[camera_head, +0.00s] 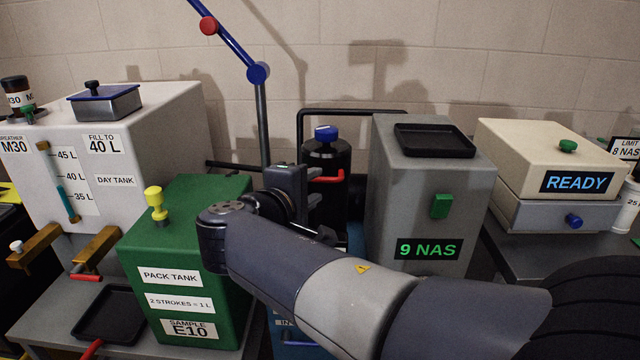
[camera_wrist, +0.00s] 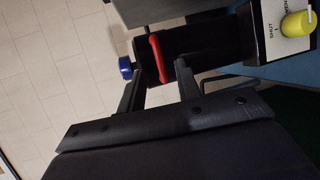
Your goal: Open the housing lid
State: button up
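A black cylindrical housing (camera_head: 325,160) with a blue knob (camera_head: 326,132) on top stands behind my arm, its lower part hidden. A red handle (camera_head: 328,176) sticks out from its front. My gripper (camera_head: 312,187) is in front of the housing, close to the handle. In the wrist view my gripper (camera_wrist: 158,76) is open, and the red handle (camera_wrist: 158,58) shows between and just beyond its two fingertips. I cannot tell whether the fingers touch it. The blue knob (camera_wrist: 125,68) shows left of the fingers. The lid looks closed.
A grey box marked 9 NAS (camera_head: 398,195) stands close right of the housing. The green pack tank (camera_head: 190,240) is at the left. A black pipe (camera_head: 350,112) arches behind the housing.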

aim_at(323, 181)
jog(key=shift+x, duration=1.9)
jog(key=shift+c, duration=0.3)
grip_shut()
